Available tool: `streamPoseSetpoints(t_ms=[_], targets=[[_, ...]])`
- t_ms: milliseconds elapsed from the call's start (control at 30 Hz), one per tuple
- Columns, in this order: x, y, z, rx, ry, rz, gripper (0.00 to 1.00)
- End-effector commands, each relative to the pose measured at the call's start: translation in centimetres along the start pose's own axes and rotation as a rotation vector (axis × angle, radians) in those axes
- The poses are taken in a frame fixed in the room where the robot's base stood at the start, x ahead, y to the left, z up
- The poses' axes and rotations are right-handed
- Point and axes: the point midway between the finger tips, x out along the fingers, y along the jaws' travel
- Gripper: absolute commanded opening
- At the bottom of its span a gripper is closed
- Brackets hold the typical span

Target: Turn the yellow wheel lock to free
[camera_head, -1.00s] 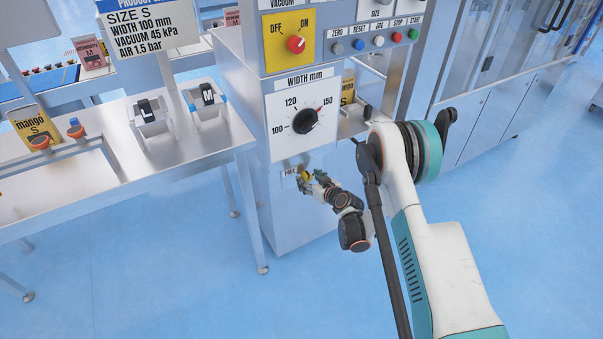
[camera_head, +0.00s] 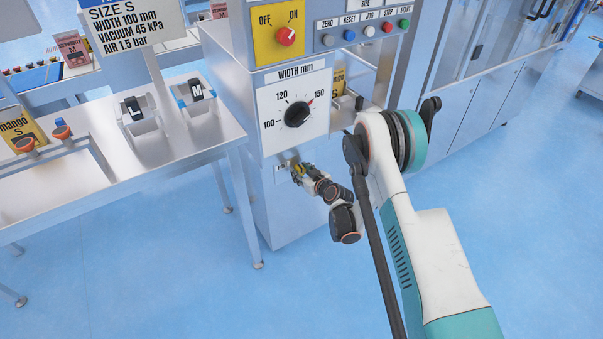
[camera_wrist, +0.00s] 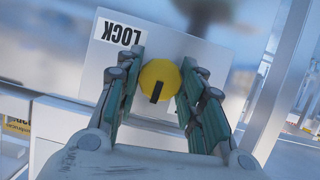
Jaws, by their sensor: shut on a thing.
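The yellow wheel lock (camera_wrist: 161,72) is a round yellow knob with a black mark on its face. It sits on a pale plate (camera_wrist: 182,46) with a LOCK label (camera_wrist: 123,32), upside down in the wrist view. My gripper (camera_wrist: 162,82) is shut on the knob, one finger on each side. In the head view my gripper (camera_head: 299,170) is at the front of the machine, below the WIDTH dial. The fingers and wrist hide much of the knob and its plate there.
The WIDTH mm dial (camera_head: 297,114) points near 150, just above my gripper. A red OFF/ON switch (camera_head: 286,37) and a row of buttons (camera_head: 370,31) are higher up. A steel table (camera_head: 150,155) stands left. The floor in front is clear.

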Motion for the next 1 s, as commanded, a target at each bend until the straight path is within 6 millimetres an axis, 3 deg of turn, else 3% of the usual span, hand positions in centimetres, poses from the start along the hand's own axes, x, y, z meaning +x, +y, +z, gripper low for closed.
streamPoseSetpoints(t_ms=[300, 333, 400, 433, 767, 1000], targets=[[-0.02, -0.07, 0.0, -0.055, 0.0, 0.021, 0.12], [-0.02, -0.06, 0.0, -0.055, 0.0, 0.021, 0.38], [-0.03, -0.06, 0.0, -0.055, 0.0, 0.021, 0.54], [-0.03, -0.05, 0.0, -0.054, 0.0, 0.021, 0.56], [-0.02, -0.02, -0.01, -0.05, 0.0, 0.02, 0.56], [-0.03, 0.18, -0.01, 0.062, 0.001, -0.024, 0.56]])
